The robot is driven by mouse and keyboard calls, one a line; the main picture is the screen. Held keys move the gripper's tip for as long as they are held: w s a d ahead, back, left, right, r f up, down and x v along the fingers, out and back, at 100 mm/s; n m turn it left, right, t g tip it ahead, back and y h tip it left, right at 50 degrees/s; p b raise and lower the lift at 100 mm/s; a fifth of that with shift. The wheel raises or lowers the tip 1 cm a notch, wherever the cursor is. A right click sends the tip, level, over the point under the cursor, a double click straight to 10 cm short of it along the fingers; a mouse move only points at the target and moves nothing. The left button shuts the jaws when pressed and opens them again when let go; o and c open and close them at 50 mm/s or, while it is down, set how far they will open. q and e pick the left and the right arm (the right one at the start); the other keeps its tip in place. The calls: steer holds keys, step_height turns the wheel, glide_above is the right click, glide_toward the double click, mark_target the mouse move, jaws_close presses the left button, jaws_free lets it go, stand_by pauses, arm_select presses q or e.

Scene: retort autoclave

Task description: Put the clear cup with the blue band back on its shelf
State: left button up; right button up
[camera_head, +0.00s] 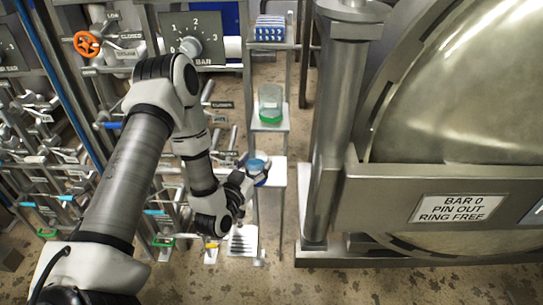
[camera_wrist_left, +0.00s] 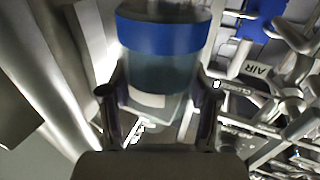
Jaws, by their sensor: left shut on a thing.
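The clear cup with the blue band (camera_head: 257,167) is in my left gripper (camera_head: 246,181). The left wrist view shows the cup (camera_wrist_left: 162,40) large between the two fingers of the gripper (camera_wrist_left: 160,92), its wide blue band near the top and its clear body below. The gripper is shut on it. In the head view the cup overlaps the left part of a pale middle shelf (camera_head: 277,174) of a narrow rack. I cannot tell whether the cup touches this shelf. My right gripper is not in view.
A clear cup with a green band (camera_head: 270,104) stands on the shelf above. A blue-and-white rack (camera_head: 270,29) sits on the top shelf. A steel column (camera_head: 338,130) and the big autoclave door (camera_head: 465,85) stand right. Valves and handles (camera_head: 60,150) crowd the left.

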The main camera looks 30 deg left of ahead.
arm_select(q)
steer(key=w+f, duration=0.1)
steer(key=w, duration=0.2)
steer(key=w+f, duration=0.3)
steer(key=w, duration=0.2)
steer(key=shift+w+a+f, duration=0.25)
steer(key=shift+w+a, duration=0.05)
steer(key=shift+w, duration=0.05)
steer(key=shift+s+f, duration=0.1)
steer(key=o, duration=1.4)
steer(key=shift+o, duration=0.2)
